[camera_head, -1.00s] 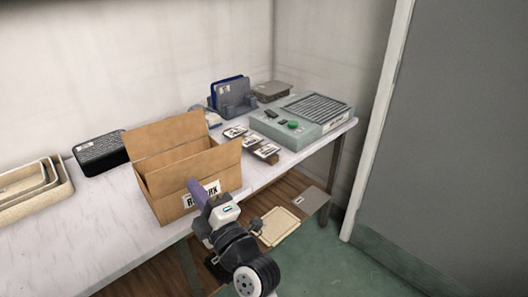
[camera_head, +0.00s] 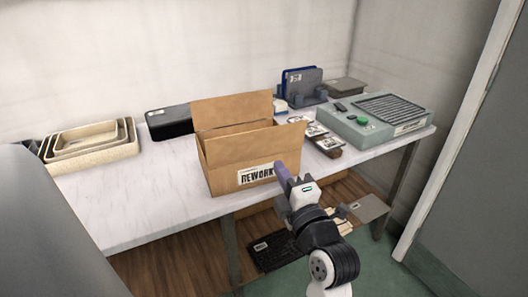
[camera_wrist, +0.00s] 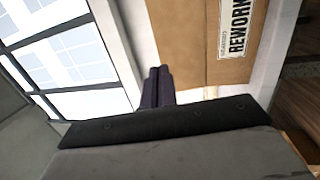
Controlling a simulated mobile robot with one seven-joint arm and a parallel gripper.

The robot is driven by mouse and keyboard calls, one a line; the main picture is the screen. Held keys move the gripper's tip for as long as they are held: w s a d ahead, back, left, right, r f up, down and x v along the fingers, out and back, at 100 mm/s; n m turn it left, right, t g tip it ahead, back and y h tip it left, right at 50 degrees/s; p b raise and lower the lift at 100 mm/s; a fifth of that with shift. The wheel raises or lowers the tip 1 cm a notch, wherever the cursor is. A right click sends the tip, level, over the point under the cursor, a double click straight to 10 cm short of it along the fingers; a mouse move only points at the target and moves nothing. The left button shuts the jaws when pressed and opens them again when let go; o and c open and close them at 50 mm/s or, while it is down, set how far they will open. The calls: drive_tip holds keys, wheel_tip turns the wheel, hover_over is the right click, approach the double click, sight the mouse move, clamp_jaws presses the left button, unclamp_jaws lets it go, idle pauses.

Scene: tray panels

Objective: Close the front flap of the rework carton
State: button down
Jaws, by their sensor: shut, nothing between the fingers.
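The brown rework carton (camera_head: 222,178) stands on the white table with a REWORK label on its front wall. Its back flap (camera_head: 232,109) stands up. The front flap (camera_head: 235,148) also stands up, roughly in line with the front wall above the label. In the wrist view the fingers (camera_wrist: 157,75) are together beside the carton's cardboard (camera_wrist: 185,40). I cannot tell whether they touch it. The carton's inside is mostly hidden.
Nested beige trays (camera_head: 95,152) and a black case (camera_head: 168,122) are left of and behind the carton. Small labelled items (camera_head: 318,132), a blue-grey holder (camera_head: 305,85) and a grey machine (camera_head: 375,118) are to its right. A lower shelf holds a keyboard (camera_head: 280,248).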

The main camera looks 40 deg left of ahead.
sight(260, 132)
drive_tip(key=p+x, duration=0.1)
drive_tip(key=x, duration=0.2)
drive_tip(key=p+x, duration=0.1)
drive_tip(key=x, duration=0.2)
drive_tip(key=p+x, duration=0.1)
drive_tip(key=x, duration=0.2)
drive_tip(key=shift+a+r, duration=0.2)
drive_tip(key=shift+r, duration=0.15)
drive_tip(key=shift+w+a+f+p, duration=0.1)
drive_tip(key=shift+w+a+p, duration=0.25)
drive_tip(key=shift+a, duration=0.15)
drive_tip(key=shift+w, duration=0.15)
